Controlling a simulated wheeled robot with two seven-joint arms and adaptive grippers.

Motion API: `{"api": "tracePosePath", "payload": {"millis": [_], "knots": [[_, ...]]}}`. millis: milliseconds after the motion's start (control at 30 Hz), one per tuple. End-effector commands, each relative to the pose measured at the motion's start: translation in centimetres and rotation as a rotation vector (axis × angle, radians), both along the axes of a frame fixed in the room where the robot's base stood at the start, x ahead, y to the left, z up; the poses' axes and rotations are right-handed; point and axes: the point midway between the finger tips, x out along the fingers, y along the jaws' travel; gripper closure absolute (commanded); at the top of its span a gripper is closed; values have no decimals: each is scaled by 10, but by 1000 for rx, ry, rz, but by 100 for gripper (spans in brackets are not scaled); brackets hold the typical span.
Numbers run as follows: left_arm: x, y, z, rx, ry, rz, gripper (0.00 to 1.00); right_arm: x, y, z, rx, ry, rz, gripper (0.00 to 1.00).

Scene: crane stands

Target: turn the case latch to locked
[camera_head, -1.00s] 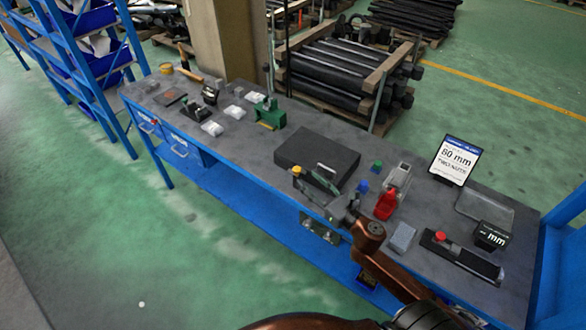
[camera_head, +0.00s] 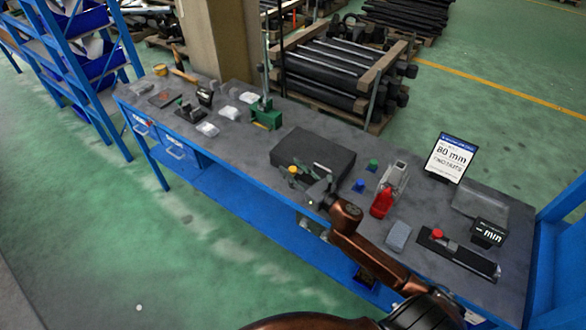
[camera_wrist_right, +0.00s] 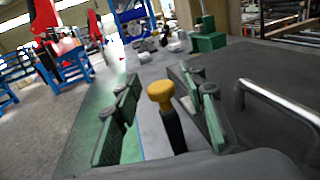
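The dark grey case (camera_head: 318,149) lies flat on the workbench. Its latch (camera_head: 293,169) has a yellow knob at the case's front left corner. My right gripper (camera_head: 303,178) is at that corner, beside the knob. In the right wrist view, the yellow knob (camera_wrist_right: 160,91) stands on a black stem between the two green-padded fingers. The fingers are open, with gaps on both sides of the knob. The case's dark top (camera_wrist_right: 262,70) and a metal handle (camera_wrist_right: 280,103) are at the right there. My left gripper is out of view.
The workbench (camera_head: 232,148) has a green fixture (camera_head: 267,117) behind and left of the case. A red bottle-like part (camera_head: 382,202), a blue knob (camera_head: 359,186) and a green knob (camera_head: 373,165) stand to the right. A sign (camera_head: 449,158) stands farther right.

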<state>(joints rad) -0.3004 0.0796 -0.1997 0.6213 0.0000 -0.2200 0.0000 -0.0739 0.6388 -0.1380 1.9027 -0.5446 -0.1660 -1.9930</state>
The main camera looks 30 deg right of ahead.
Motion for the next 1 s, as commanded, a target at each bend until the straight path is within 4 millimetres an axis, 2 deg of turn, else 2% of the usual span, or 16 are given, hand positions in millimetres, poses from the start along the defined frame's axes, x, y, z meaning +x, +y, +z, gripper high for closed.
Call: {"api": "tracePosePath", "payload": {"millis": [67,533,767,1000], "knots": [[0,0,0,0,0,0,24,0,0,0,0,0,0,68],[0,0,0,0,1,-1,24,0,0,0,0,0,1,100],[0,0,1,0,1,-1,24,0,1,1,0,-1,-10,100],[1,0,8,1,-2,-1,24,0,1,2,3,-2,-100,100]]}}
